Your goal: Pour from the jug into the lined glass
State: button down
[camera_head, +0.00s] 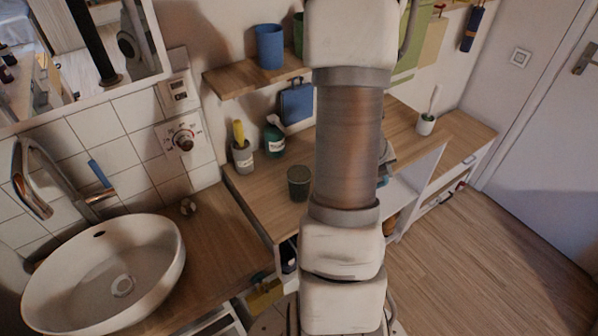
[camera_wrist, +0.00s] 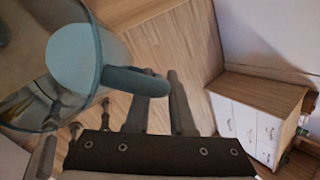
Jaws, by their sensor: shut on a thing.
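The jug (camera_wrist: 103,48), clear with a grey-blue rim and handle, fills the upper left of the wrist view. A pale blue round area shows inside it. My gripper (camera_wrist: 158,92) is shut on the jug's handle (camera_wrist: 135,80). In the head view my arm hides the gripper, and I cannot make out the jug there. A small dark glass (camera_head: 299,183) stands upright on the wooden counter just left of my arm. It may be the lined glass; its lines are too small to tell.
A white basin (camera_head: 105,275) with a tap is at the left. A grey cup (camera_head: 242,157) and a green container (camera_head: 274,141) stand at the counter's back. A shelf (camera_head: 255,76) with a blue cup (camera_head: 270,46) hangs above. A white cabinet (camera_wrist: 246,118) stands over wooden floor.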

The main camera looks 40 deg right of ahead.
jog(key=shift+w+a+r+n+g+h, duration=0.3)
jog(key=shift+w+a+r+g+h, duration=0.35)
jog(key=shift+w, duration=0.25)
jog(key=shift+w+a+r+g+h+p, duration=0.2)
jog(key=shift+r+g+h+p, duration=0.1)
jog(key=shift+r+p, duration=0.15)
jog(key=shift+w+a+r+g+h+p, duration=0.15)
jog(key=shift+r+g+p, duration=0.1)
jog(key=shift+r+p, duration=0.15)
jog(key=shift+w+a+r+n+g+h+p, duration=0.15)
jog(key=shift+w+r+g+h, duration=0.1)
jog(key=shift+r, duration=0.25)
jog(key=shift+w+a+r+n+g+h+p, duration=0.15)
jog(key=shift+r+g, duration=0.1)
jog(key=shift+r, duration=0.25)
jog(key=shift+w+a+r+g+h, duration=0.25)
jog(key=shift+w+r+g+h, duration=0.1)
jog(key=shift+r, duration=0.25)
jog(key=shift+w+a+r+g+h, duration=0.25)
jog(key=shift+r+h, duration=0.1)
jog(key=shift+r, duration=0.2)
dwell(4.1)
